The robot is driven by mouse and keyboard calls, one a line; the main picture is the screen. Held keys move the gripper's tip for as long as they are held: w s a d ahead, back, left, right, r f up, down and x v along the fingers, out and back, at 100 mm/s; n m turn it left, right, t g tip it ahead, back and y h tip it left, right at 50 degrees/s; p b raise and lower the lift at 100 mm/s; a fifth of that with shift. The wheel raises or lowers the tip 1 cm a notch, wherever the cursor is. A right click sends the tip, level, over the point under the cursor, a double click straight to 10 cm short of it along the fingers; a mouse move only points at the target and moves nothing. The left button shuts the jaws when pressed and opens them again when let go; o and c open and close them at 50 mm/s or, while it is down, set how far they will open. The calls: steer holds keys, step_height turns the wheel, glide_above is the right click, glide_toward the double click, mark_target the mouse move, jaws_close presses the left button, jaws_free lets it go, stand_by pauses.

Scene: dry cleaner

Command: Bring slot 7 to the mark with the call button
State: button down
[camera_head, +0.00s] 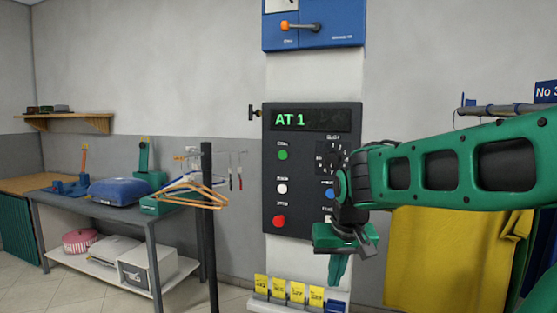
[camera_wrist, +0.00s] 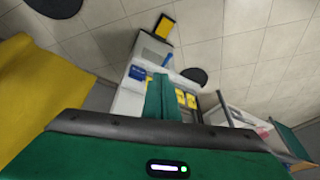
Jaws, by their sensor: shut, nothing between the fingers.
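The dark control panel (camera_head: 311,220) hangs on a pale column, and its display (camera_head: 310,119) reads "AT 1" in green. On its left side are a green button (camera_head: 283,155), a white button (camera_head: 282,188) and a red button (camera_head: 279,221). Their small labels are hard to read, so I cannot be sure which is the call button. A slot dial (camera_head: 334,159) is at the right, partly hidden by my arm, with a blue button (camera_head: 331,193) below it. My gripper (camera_head: 338,272) is shut and empty, pointing down before the panel's lower right; its fingers (camera_wrist: 162,96) show in the wrist view.
Yellow tags (camera_head: 289,291) stand on a low ledge below the panel. A yellow garment (camera_head: 433,255) hangs at right. A blue box (camera_head: 313,24) is above.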

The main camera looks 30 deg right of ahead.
mark_target(280, 155)
steer(key=w+r+t, duration=0.4)
steer(key=w+r, duration=0.7)
steer(key=w, duration=0.3)
steer(key=w+r+t+h, duration=0.1)
steer(key=w+r+t, duration=0.3)
steer(key=w+r, duration=0.8)
steer(key=shift+w+r+n+t+h, duration=0.3)
steer(key=shift+w+n, duration=0.1)
steer(key=shift+w, duration=0.75)
steer(key=shift+w+d, duration=0.85)
steer(key=shift+d, duration=0.25)
steer(key=shift+w+d, duration=0.9)
steer(key=shift+d, duration=0.25)
steer(key=shift+w+d, duration=0.85)
steer(key=shift+d, duration=0.25)
steer(key=shift+w+d, duration=0.1)
steer(key=shift+d, duration=0.1)
steer(key=shift+w+d, duration=0.15)
steer(key=shift+d, duration=0.1)
